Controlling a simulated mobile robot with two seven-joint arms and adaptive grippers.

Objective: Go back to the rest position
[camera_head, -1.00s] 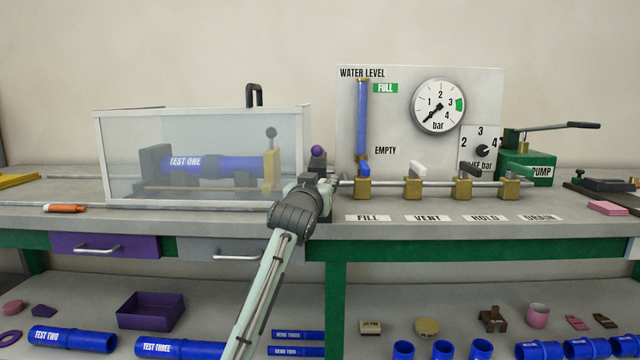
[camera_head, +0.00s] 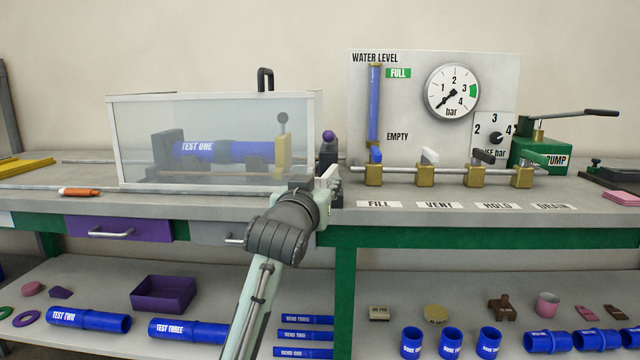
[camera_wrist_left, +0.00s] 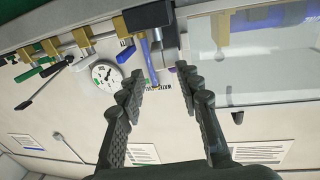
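My left gripper (camera_head: 332,184) is in front of the bench edge, near the right end of the clear test box (camera_head: 215,165). In the left wrist view the left gripper (camera_wrist_left: 160,84) has its two fingers apart with nothing between them. In the head view my own wrist partly hides the fingers. My right gripper is in neither view.
The blue pipe TEST ONE (camera_head: 208,151) is inside the box. Valves, including the fill valve (camera_head: 374,172), and the pressure gauge (camera_head: 452,92) stand to the right. Below are drawers and a lower shelf (camera_head: 235,302) with blue pipes and a purple tray (camera_head: 163,294).

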